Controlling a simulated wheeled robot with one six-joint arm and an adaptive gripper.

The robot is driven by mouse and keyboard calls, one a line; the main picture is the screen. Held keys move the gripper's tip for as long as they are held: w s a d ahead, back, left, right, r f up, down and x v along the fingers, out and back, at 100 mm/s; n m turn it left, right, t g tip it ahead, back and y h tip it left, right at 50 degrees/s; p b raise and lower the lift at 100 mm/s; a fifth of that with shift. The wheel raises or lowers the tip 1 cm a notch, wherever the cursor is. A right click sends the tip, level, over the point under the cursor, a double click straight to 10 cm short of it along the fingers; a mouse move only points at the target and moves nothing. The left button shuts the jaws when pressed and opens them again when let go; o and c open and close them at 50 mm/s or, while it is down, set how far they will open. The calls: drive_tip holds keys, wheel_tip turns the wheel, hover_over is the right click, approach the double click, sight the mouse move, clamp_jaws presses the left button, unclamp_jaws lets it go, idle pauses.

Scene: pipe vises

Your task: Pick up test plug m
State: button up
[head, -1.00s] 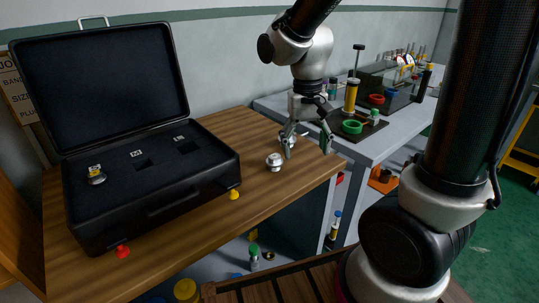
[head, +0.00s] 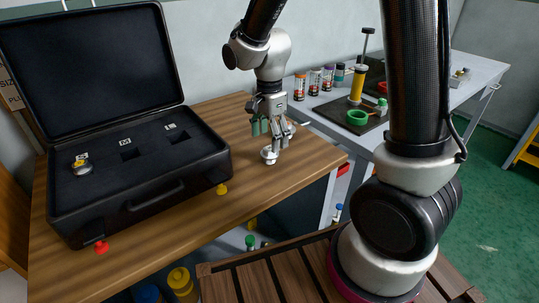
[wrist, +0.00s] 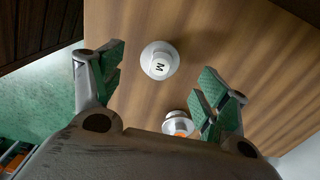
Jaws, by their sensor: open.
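Test plug m is a round silver-white plug with a black M on its cap. In the wrist view, test plug m (wrist: 159,60) stands on the wooden table (wrist: 210,40), between and beyond the fingertips. In the head view, test plug m (head: 269,157) is near the table's front right part. My gripper (head: 268,138) is open just above it, tilted downward. In the wrist view, my gripper (wrist: 160,85) has its green pads spread wide, with nothing between them. A second silver plug with an orange mark (wrist: 177,123) stands close by, partly hidden by my gripper.
An open black case (head: 140,185) stands on the table's left, with a plug (head: 82,167) in its left slot and two other slots empty. Wood left of the gripper is clear.

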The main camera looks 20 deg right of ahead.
sight(270, 148)
wheel_tip(270, 148, down, 5)
drive_tip(key=shift+r, duration=0.1)
drive_tip(key=shift+c, duration=0.4)
drive_tip(key=c, duration=1.1)
